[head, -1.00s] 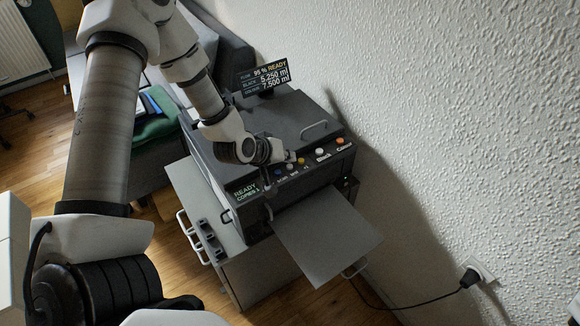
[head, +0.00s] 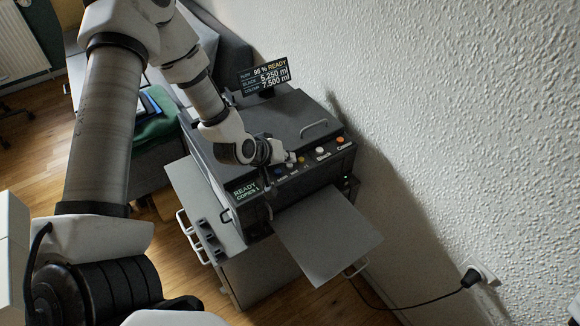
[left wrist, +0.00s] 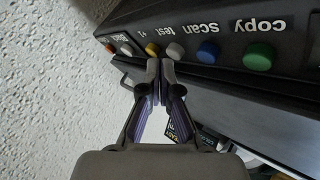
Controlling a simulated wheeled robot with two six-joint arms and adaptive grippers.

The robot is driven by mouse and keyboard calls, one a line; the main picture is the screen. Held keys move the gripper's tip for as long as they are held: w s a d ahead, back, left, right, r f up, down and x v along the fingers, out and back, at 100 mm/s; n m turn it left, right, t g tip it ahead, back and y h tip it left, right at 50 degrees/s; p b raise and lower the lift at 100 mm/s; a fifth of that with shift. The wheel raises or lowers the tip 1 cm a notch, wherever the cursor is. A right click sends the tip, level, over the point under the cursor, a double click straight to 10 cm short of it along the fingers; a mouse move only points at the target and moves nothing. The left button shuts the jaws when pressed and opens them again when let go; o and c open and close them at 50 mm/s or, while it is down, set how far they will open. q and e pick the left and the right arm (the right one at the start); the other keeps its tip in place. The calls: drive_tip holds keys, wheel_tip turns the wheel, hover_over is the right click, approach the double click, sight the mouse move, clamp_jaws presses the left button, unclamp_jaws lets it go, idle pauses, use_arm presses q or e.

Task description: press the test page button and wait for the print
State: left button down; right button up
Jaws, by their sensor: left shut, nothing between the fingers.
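The dark printer (head: 265,128) stands by the wall, its front panel carrying a row of coloured buttons. In the left wrist view the labels appear upside down: the test button (left wrist: 176,52) is pale grey, between the blue scan button (left wrist: 208,52) and the yellow +1 button (left wrist: 152,49). My left gripper (left wrist: 160,64) is shut and empty, its tips close to the panel edge, beside the test and +1 buttons. I cannot tell whether it touches. The left gripper also shows over the panel in the head view (head: 284,160). The output tray (head: 328,235) is bare. My right gripper is out of view.
A raised display (head: 264,78) reads 95 % READY; a small panel screen (head: 244,190) reads READY, COPIES 1. The textured wall (head: 450,120) is close on the right. A cabinet (head: 250,275) supports the printer. A power plug (head: 470,277) is in the wall.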

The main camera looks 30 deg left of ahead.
use_arm(q)
drive_tip(key=shift+f, duration=0.4)
idle(0.3)
drive_tip(key=shift+r+p, duration=0.7)
drive_tip(key=shift+r, duration=0.35)
